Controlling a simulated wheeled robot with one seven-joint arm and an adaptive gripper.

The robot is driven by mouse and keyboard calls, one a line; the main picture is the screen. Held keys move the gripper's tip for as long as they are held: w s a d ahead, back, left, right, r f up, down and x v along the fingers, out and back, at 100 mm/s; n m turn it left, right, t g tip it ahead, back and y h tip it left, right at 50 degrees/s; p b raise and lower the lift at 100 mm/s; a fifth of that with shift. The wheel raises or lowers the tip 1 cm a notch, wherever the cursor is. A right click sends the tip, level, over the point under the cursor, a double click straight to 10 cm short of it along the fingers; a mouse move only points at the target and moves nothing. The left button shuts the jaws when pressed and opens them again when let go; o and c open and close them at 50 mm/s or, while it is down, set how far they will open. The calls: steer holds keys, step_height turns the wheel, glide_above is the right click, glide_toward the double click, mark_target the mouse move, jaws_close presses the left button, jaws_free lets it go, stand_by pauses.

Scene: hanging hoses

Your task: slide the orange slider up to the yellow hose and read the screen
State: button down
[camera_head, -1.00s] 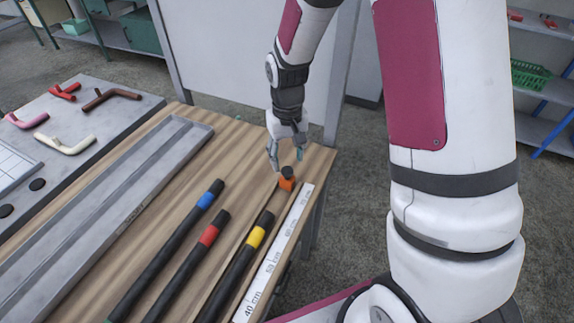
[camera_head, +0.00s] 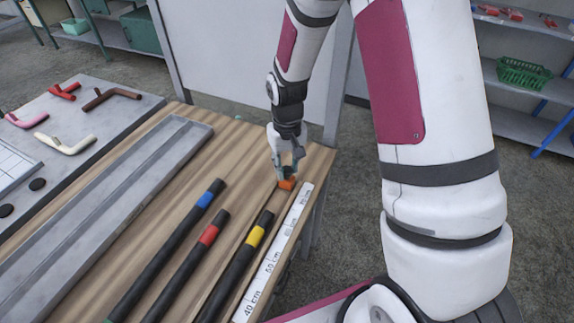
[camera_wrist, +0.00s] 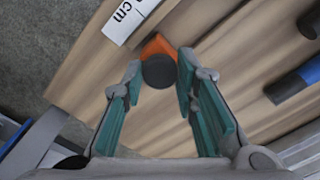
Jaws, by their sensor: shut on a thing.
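The orange slider (camera_head: 287,184) sits at the far end of the table beside the white centimetre scale (camera_head: 272,252). My gripper (camera_head: 285,170) is down over it and shut on its dark round knob. In the wrist view the knob (camera_wrist: 159,72) shows between the two fingertips, with the orange body (camera_wrist: 158,45) behind it. The yellow hose (camera_head: 238,267) is black with a yellow band and lies left of the scale, its end nearer the camera than the slider, with a gap between them. No screen shows.
Black hoses with a red band (camera_head: 190,265) and a blue band (camera_head: 165,250) lie further left. A long grey tray (camera_head: 180,160) and a grey board (camera_head: 105,110) with pipe pieces are beyond them. The table's right edge is close to the scale.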

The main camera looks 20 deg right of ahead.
steer(key=s+a+p, duration=0.2)
steer(key=s+a, duration=0.4)
steer(key=shift+s+a+r+p, duration=0.1)
steer(key=shift+s+a+p, duration=0.25)
steer(key=shift+s+p, duration=0.05)
steer(key=shift+s+a, duration=0.35)
steer(key=shift+a, duration=0.1)
steer(key=c, duration=1.2)
jaws_free()
steer(key=shift+s+a, duration=0.1)
steer(key=shift+c, duration=0.2)
step_height(320, 180, up, 12)
